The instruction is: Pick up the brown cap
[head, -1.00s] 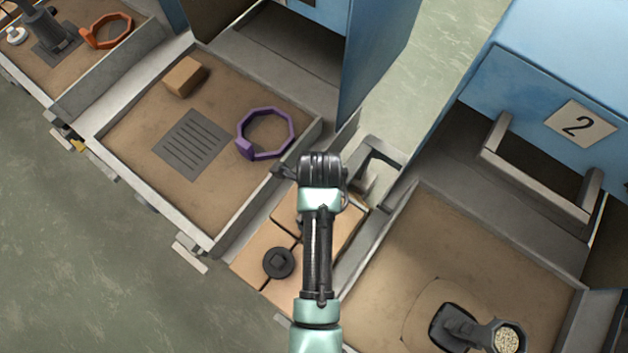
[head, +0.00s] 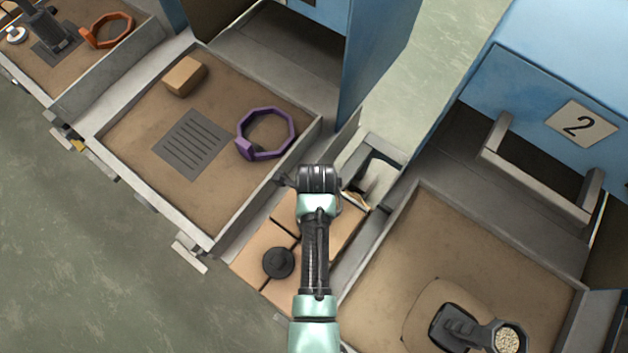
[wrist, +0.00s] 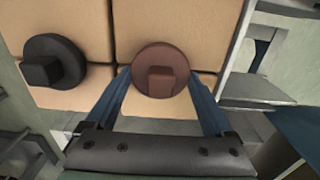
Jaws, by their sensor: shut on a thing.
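The brown cap (wrist: 160,72) is a round disc with a square knob, in the middle of the wrist view. My gripper (wrist: 158,85) has its two blue fingers on either side of the cap and is shut on it. Tan blocks (wrist: 140,25) lie under and behind the cap; I cannot tell whether it is clear of them. In the head view my arm hides the cap and the fingertips.
A black cap (wrist: 55,62) sits left of the brown one, on the tan blocks; the head view shows it too (head: 279,262). The left tray holds a purple ring (head: 266,134) and a tan block (head: 184,77). A dark scoop (head: 462,326) lies in the right tray.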

